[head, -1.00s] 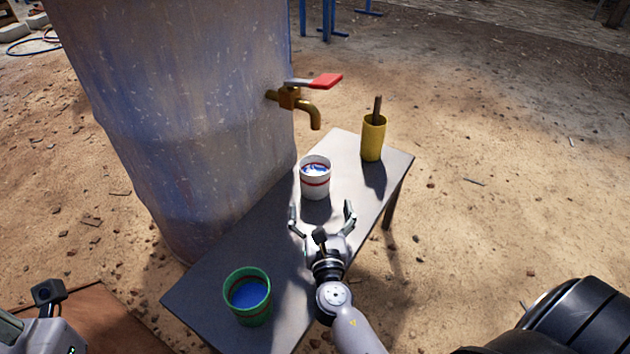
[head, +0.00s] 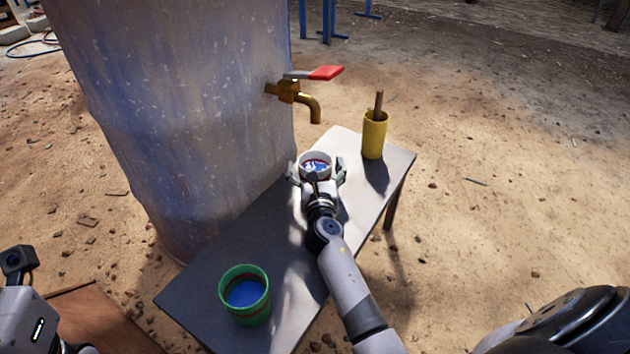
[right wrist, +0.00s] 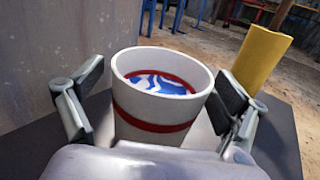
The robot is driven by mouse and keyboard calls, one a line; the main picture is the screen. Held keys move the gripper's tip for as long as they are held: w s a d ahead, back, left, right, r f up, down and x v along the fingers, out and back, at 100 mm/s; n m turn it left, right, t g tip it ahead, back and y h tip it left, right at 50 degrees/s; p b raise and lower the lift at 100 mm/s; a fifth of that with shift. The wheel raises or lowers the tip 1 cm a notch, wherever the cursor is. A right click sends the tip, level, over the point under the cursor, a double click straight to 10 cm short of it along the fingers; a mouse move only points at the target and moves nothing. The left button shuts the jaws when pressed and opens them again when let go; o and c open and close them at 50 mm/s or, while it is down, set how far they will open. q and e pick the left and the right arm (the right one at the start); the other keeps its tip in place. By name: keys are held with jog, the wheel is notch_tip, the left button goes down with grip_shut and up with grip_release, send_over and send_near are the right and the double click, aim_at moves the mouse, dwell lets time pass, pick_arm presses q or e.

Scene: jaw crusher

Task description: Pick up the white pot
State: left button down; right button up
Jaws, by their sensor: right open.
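The white pot (head: 316,158) stands upright on the narrow grey table (head: 225,270), under and a little in front of the brass tap. In the right wrist view the white pot (right wrist: 160,108) has red bands and blue and white contents. My right gripper (head: 317,172) is open, with one finger on each side of the pot. In the right wrist view a gap shows at the left finger; the right finger is close to the wall, and I cannot tell whether it touches. My left gripper is not clearly in view; only part of my left arm shows at the lower left.
A green pot (head: 245,296) with blue contents stands at the table's near end. A yellow cup (head: 373,136) holding a brown stick stands at the far end. A large barrel (head: 180,120) with a brass tap (head: 296,92) and red handle rises beside the table.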

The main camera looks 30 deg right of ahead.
jog(key=shift+w, duration=0.15)
jog(key=shift+r, duration=0.1)
jog(key=c, duration=1.6)
